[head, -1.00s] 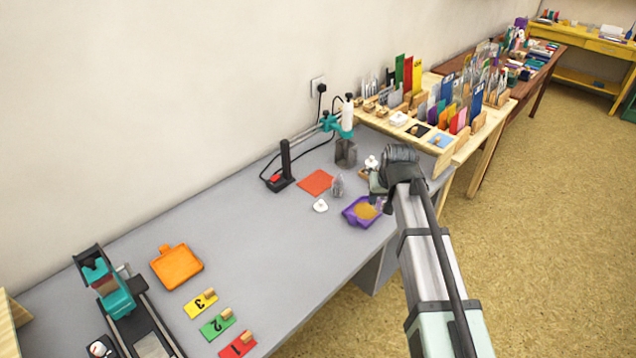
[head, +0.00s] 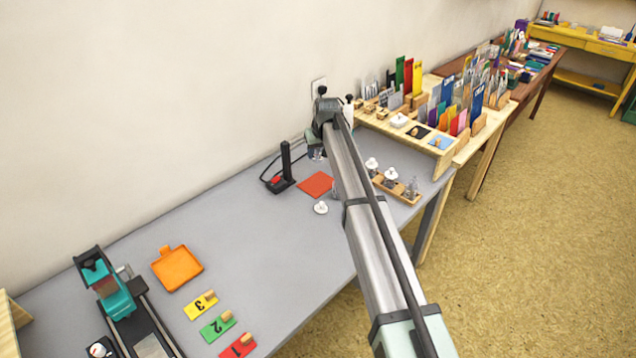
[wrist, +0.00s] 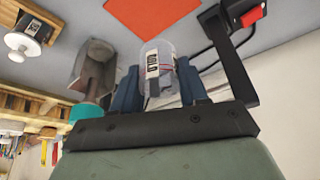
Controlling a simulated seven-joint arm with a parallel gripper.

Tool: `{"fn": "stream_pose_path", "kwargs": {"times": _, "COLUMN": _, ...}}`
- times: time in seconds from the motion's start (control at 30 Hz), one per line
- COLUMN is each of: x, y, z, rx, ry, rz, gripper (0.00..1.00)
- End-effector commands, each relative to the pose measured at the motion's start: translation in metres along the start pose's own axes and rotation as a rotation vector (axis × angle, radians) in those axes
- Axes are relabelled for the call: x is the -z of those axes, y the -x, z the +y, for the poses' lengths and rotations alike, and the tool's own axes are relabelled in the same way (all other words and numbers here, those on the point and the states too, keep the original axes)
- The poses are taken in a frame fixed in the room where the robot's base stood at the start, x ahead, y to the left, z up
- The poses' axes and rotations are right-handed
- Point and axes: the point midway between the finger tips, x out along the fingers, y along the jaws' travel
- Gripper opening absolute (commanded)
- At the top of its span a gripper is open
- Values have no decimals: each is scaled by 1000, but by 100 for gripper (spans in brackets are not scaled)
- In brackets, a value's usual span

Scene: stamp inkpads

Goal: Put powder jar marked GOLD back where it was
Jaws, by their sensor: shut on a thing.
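My gripper (head: 317,152) is over the back of the grey bench, near the wall, partly hidden by my own arm. In the wrist view the gripper (wrist: 157,80) is shut on a small clear jar (wrist: 157,62) with a printed label. I cannot read the label, so I cannot tell if it is the GOLD jar. A wooden rack (head: 408,195) at the bench's right end holds jars: two with white lids (head: 390,174) and a clear one without a visible lid (head: 412,186). A loose white lid (head: 320,208) lies on the bench.
An orange-red sheet (head: 315,185) and a black stand with a red switch (head: 282,176) are near my gripper. A grey holder (wrist: 92,66) stands beside it in the wrist view. An orange tray (head: 177,267) and numbered cards (head: 217,324) are at left. The bench middle is clear.

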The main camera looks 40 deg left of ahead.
Motion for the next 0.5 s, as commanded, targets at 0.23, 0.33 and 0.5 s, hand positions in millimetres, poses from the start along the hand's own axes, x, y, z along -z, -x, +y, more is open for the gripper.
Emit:
{"fn": "stream_pose_path", "kwargs": {"times": 0.23, "x": -12, "y": -24, "z": 0, "rx": 0, "ry": 13, "rz": -1, "gripper": 11}}
{"fn": "stream_pose_path", "kwargs": {"times": 0.33, "x": -18, "y": -41, "z": 0, "rx": 0, "ry": 13, "rz": -2, "gripper": 11}}
{"fn": "stream_pose_path", "kwargs": {"times": 0.5, "x": -24, "y": -57, "z": 0, "rx": 0, "ry": 13, "rz": 0, "gripper": 11}}
